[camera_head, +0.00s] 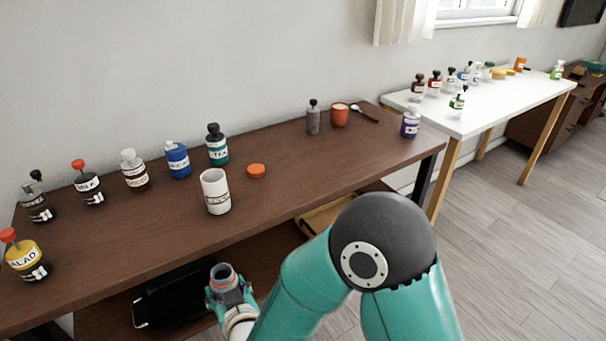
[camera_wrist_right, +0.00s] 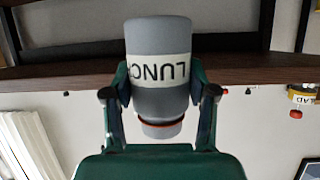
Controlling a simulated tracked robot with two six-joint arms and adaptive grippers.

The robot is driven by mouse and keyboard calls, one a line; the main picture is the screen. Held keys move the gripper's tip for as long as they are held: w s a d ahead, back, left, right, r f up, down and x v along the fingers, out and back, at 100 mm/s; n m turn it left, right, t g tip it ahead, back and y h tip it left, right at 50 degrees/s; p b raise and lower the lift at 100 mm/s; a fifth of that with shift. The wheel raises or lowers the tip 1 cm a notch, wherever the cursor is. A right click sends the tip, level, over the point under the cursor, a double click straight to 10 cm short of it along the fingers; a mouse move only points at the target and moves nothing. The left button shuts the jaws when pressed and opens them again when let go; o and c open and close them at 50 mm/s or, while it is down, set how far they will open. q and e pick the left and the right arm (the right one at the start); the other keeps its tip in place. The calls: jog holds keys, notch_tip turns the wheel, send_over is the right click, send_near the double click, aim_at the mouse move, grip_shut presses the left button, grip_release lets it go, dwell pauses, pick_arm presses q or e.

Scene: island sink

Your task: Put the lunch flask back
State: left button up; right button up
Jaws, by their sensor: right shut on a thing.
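The lunch flask (camera_head: 223,273) is grey with a pale label band and an orange ring at its narrow neck. My right gripper (camera_head: 229,297) is shut around it, low in front of the brown table's front edge. In the right wrist view the flask (camera_wrist_right: 160,60) sits between both fingers of the gripper (camera_wrist_right: 160,92), its LUNCH label upside down in the picture. In the head view its top looks open, with no cap on it. An orange cap (camera_head: 257,171) lies on the brown table. My left gripper is not in view.
The brown table (camera_head: 290,185) bears a white canister (camera_head: 215,192), a teal TEA flask (camera_head: 217,150), a blue flask (camera_head: 177,160), a yellow SALAD flask (camera_head: 26,258) and others. A black tray (camera_head: 180,295) is on the lower shelf. A white table (camera_head: 500,100) stands right. The brown table's front middle is clear.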

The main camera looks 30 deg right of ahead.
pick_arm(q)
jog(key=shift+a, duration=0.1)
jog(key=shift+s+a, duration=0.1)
pick_arm(e)
jog(key=shift+d, duration=0.25)
